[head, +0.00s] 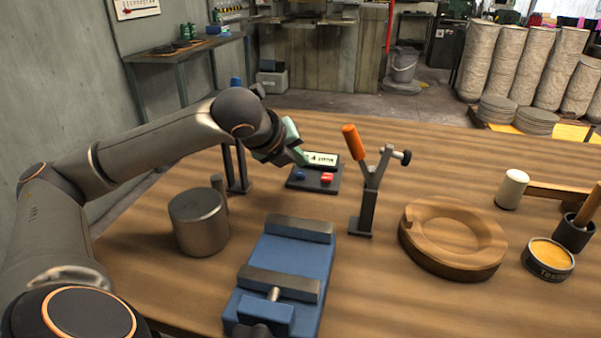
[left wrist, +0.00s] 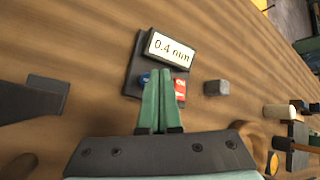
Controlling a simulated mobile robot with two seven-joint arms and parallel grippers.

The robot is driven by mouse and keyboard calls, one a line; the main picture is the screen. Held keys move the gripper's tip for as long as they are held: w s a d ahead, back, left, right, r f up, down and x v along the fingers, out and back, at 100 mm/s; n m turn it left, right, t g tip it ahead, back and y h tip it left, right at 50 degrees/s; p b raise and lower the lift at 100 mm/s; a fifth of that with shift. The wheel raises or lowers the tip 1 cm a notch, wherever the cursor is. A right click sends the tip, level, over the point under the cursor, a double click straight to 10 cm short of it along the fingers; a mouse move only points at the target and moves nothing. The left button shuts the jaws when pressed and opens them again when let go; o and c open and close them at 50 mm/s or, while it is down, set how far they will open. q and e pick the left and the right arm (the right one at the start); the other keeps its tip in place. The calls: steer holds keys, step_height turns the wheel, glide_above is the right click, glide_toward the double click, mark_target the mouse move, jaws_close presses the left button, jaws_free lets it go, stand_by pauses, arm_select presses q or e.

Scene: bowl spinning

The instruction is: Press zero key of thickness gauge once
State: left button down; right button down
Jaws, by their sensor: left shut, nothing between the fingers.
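The thickness gauge is a dark flat box (head: 298,186) on the table, with a light display (head: 321,159), a blue key (head: 300,176) and a red key (head: 327,178). In the left wrist view the display (left wrist: 170,47) reads "0.4 mm". There the red key (left wrist: 180,89) is partly covered by my fingers and the blue key (left wrist: 145,77) shows at their left. I cannot read which key is zero. My left gripper (head: 303,158) is shut and empty, its green fingertips over the gauge in the left wrist view (left wrist: 160,71). Contact with a key cannot be told. My right gripper is out of view.
A clamp with an orange handle (head: 354,142) stands right of the gauge. A metal cylinder (head: 200,225) and a blue vise (head: 277,265) are nearer. A round wooden dish (head: 452,258), a mallet (head: 511,188) and a tin (head: 547,257) are at the right.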

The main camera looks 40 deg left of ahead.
arm_select(q)
steer(key=shift+f, duration=0.15)
steer(key=shift+f, duration=0.3)
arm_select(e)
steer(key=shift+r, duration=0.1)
